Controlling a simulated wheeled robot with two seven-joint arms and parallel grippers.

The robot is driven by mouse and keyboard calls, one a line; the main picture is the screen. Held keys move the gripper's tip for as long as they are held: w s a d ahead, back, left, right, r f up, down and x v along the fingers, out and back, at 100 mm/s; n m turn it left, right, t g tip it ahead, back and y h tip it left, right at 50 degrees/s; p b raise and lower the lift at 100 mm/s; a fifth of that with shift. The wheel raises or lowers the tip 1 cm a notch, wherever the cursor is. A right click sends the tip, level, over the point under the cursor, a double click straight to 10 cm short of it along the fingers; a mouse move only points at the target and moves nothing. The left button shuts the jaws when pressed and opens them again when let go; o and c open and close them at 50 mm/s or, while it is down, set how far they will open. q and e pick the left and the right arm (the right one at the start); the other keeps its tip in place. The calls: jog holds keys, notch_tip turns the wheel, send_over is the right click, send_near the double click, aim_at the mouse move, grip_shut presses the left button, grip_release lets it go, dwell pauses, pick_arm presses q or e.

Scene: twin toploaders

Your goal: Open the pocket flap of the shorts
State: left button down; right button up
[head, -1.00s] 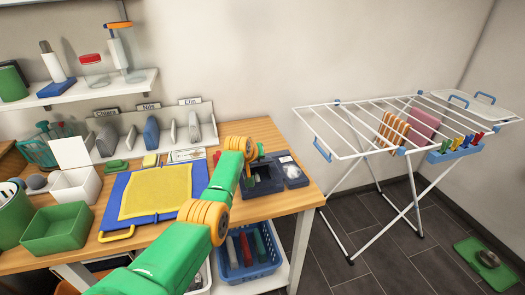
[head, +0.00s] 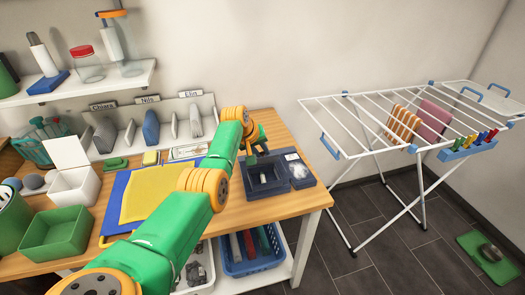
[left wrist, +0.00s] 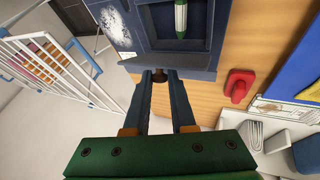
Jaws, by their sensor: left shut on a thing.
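The dark blue shorts (head: 300,178) lie on the wooden worktop, looking like a flat, stiff panel. A square pocket (head: 263,174) shows in them as an open recess. In the left wrist view a green and white stick (left wrist: 181,18) lies in this pocket, and a white speckled patch (left wrist: 117,28) is beside it. My left gripper (head: 259,150) is at the back edge of the shorts. I cannot tell the flap apart clearly there. My right gripper is out of view.
A red object (left wrist: 238,85) lies close beside the gripper. A blue board with a yellow cloth (head: 152,192) lies to the left, partly behind my arm. A blue basket (head: 250,250) stands on the shelf below. The drying rack (head: 395,125) is at the right.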

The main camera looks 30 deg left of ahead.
pick_arm(q)
jog(key=shift+s+f, duration=0.2)
jog(key=shift+f, duration=0.2)
jog(key=c, duration=1.1)
grip_release()
jog(key=shift+c, duration=0.2)
jog(key=o, duration=0.3)
jog(key=shift+w+a, duration=0.1)
jog(key=shift+a, duration=0.15)
jog(key=shift+o, duration=0.4)
jog(key=shift+w+a+f, duration=0.35)
jog(key=shift+w+a, duration=0.1)
jog(key=shift+a, duration=0.15)
jog(key=shift+d+r, duration=0.1)
jog(key=shift+r, duration=0.1)
jog(key=v, duration=0.5)
jog(key=shift+s+a+r, duration=0.25)
jog(key=shift+s+d+r, duration=0.1)
jog(key=shift+s+r, duration=0.15)
jog(key=shift+r, duration=0.2)
